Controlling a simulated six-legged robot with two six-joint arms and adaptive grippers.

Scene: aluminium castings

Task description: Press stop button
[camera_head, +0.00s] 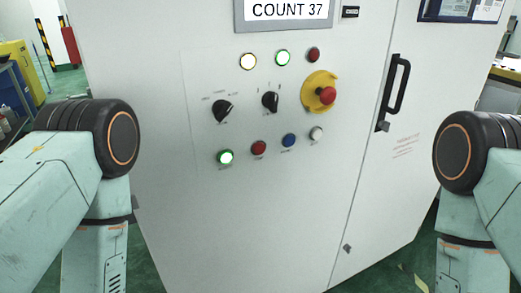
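A white control cabinet (180,60) stands in front of me. A red push button (258,148) sits in its lower row, between a lit green button (226,157) and a blue button (289,140); a white button (316,133) is at the row's right end. A red mushroom button (327,95) stands out from a yellow plate (320,79) higher on the right. The small labels are too blurred to read. My two arms show at the left and right edges, apart from the buttons. Neither gripper is in view.
Two black rotary knobs (222,111) are above the lower row. A black door handle (395,88) juts out at right. The space before the panel is clear.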

